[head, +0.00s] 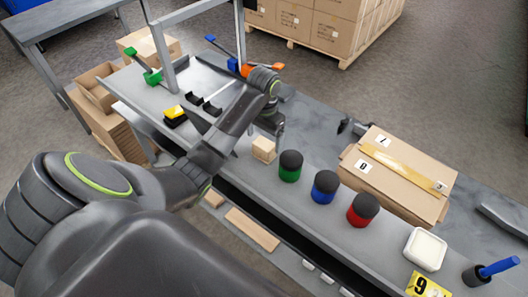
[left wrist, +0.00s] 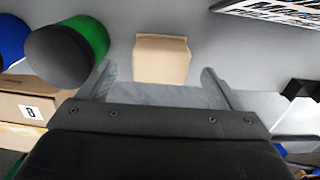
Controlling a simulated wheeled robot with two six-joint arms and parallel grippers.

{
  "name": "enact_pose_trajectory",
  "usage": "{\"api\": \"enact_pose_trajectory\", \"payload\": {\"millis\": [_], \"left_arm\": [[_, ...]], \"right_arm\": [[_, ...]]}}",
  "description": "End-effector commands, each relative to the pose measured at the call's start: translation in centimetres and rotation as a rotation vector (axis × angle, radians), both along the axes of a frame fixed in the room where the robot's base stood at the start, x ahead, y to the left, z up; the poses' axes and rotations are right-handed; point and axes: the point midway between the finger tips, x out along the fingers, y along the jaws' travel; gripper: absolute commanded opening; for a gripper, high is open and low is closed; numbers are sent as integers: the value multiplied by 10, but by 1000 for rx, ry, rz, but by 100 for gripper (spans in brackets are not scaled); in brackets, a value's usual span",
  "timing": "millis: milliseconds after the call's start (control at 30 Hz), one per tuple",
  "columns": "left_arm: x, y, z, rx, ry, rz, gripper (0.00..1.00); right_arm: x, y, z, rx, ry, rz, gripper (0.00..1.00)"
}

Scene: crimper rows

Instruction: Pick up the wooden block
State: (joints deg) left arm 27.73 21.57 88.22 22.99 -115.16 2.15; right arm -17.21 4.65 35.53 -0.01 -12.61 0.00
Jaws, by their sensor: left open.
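The wooden block (head: 263,149) is a small pale cube on the grey bench, left of the green jar. In the left wrist view the block (left wrist: 162,60) lies just ahead of the fingertips, roughly midway between them. My left gripper (head: 273,131) is open and empty, right behind the block in the head view, with its fingers partly hidden. In the left wrist view the two fingers (left wrist: 157,82) stand apart on either side, with no visible contact with the block. My right gripper is not in view.
Jars with black lids, green (head: 290,166), blue (head: 325,187) and red (head: 363,210), stand in a row right of the block. A cardboard box (head: 395,180) lies behind them. A white container (head: 425,249) is farther right. Black holders (head: 203,103) and a yellow-black item (head: 175,117) are left.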

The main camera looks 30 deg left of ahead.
Motion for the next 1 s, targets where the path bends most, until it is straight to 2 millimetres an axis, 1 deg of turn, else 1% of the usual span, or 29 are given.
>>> {"api": "enact_pose_trajectory", "payload": {"millis": [33, 67, 200, 300, 433, 467, 833, 1000], "left_arm": [[0, 0, -14, -1, 2, 0, 85], [0, 0, -20, -1, 2, 0, 85], [0, 0, -35, -1, 3, 1, 85], [0, 1, -38, 0, 0, 0, 85], [0, 1, -38, 0, 0, 0, 85], [0, 1, -38, 0, 0, 0, 84], [1, 1, -38, 1, 0, 0, 36], [1, 1, -38, 1, -1, 0, 34]], "right_arm": [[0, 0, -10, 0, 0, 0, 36], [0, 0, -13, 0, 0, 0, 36], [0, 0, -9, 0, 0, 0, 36], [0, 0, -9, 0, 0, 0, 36], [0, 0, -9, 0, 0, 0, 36], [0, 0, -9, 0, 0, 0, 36], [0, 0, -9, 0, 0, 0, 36], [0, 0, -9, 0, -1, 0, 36]]}}
